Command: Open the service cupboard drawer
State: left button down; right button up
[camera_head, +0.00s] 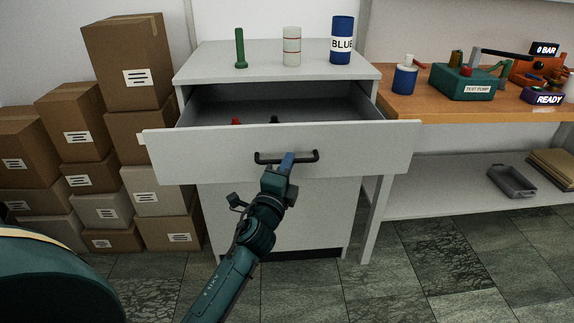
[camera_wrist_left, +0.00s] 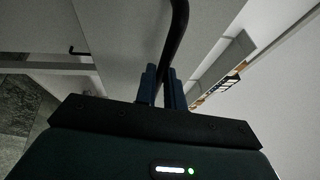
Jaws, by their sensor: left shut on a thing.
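The service cupboard (camera_head: 270,222) is a white cabinet in the middle of the head view. Its top drawer (camera_head: 365,146) stands pulled out, and its inside shows, with a small red item and a small dark item within. In the left wrist view the two blue fingers (camera_wrist_left: 162,88) are shut around the dark handle (camera_wrist_left: 178,35). My right gripper is in neither view.
On the cupboard top stand a green torch-like item (camera_head: 240,48), a white cylinder (camera_head: 291,46) and a blue can (camera_head: 341,40). Cardboard boxes (camera_head: 130,62) are stacked at left. A wooden bench (camera_head: 415,105) with a green test pump (camera_head: 463,82) stands at right. Tiled floor lies in front.

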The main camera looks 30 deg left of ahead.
pick_arm(q)
jog(key=c, duration=1.5)
grip_release()
jog(key=b+v, duration=0.2)
jog(key=v, duration=1.1)
jog(key=shift+s, duration=0.15)
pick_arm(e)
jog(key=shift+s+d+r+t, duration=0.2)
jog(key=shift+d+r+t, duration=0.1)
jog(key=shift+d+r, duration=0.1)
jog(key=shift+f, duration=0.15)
